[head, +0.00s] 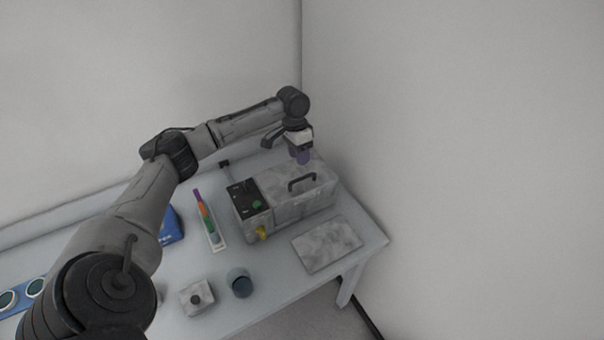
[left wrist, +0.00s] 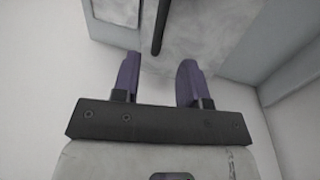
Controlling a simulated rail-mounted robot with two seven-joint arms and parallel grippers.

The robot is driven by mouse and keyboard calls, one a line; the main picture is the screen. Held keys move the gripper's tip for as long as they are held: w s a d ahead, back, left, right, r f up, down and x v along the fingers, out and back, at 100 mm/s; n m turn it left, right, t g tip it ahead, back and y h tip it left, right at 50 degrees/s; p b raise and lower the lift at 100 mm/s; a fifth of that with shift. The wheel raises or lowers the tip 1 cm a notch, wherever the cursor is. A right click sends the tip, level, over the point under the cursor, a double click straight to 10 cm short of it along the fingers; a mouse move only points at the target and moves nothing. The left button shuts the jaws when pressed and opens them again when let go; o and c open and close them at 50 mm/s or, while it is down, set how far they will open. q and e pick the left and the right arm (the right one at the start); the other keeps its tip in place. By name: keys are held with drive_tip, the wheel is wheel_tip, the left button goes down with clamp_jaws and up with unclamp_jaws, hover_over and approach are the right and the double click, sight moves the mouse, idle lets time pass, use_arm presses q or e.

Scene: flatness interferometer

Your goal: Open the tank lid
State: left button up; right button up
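The tank (head: 300,210) is a mottled grey box at the right end of the table. Its lid (head: 270,185) lies flat on top and looks closed. A black arched handle (head: 302,182) stands on the lid. The handle also shows in the left wrist view (left wrist: 160,26), as a dark bar at the top. My left gripper (head: 302,160) points down over the back part of the tank, behind the handle. Its two purple fingers (left wrist: 158,68) are apart with nothing between them, and the handle lies beyond their tips. My right gripper is not in view.
A black panel (head: 245,193) with a green button adjoins the tank's left side, above a yellow tap (head: 262,233). A flat grey slab (head: 327,244) lies in front. A dark cup (head: 240,284), knobbed block (head: 196,298) and coloured strip tray (head: 218,238) stand left. Walls rise behind and right.

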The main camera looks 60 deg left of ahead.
sight(302, 177)
use_arm(q)
drive_tip(key=f, duration=0.2)
drive_tip(key=d+f, duration=0.1)
drive_tip(key=f, duration=0.4)
drive_tip(key=shift+d+f, duration=0.1)
drive_tip(key=shift+d, duration=0.15)
clamp_jaws()
idle(0.3)
